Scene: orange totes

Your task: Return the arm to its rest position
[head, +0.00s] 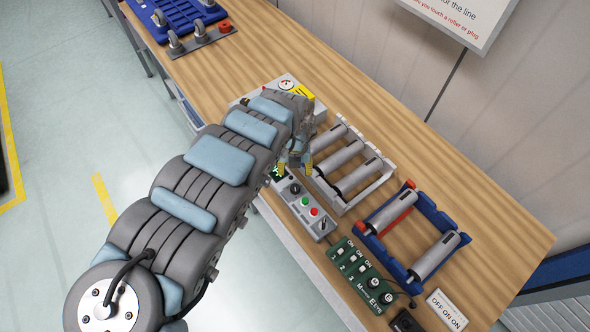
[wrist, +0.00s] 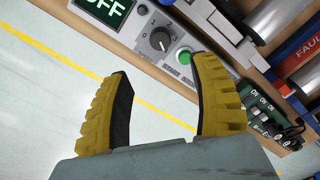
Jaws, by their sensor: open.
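My arm reaches from the lower left of the head view over the wooden workbench. My gripper (head: 294,168) hangs near the bench's front edge, by a grey control box (head: 308,208) with a dark knob and green and red buttons. In the wrist view my gripper (wrist: 160,95) has its two yellow ridged fingers wide apart, with nothing between them but the pale floor behind. I cannot tell the exact gap between the fingers and the box.
A white roller frame (head: 388,172) and a blue frame with grey rollers (head: 367,233) lie right of the gripper. A blue rack (head: 160,20) stands at the far left.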

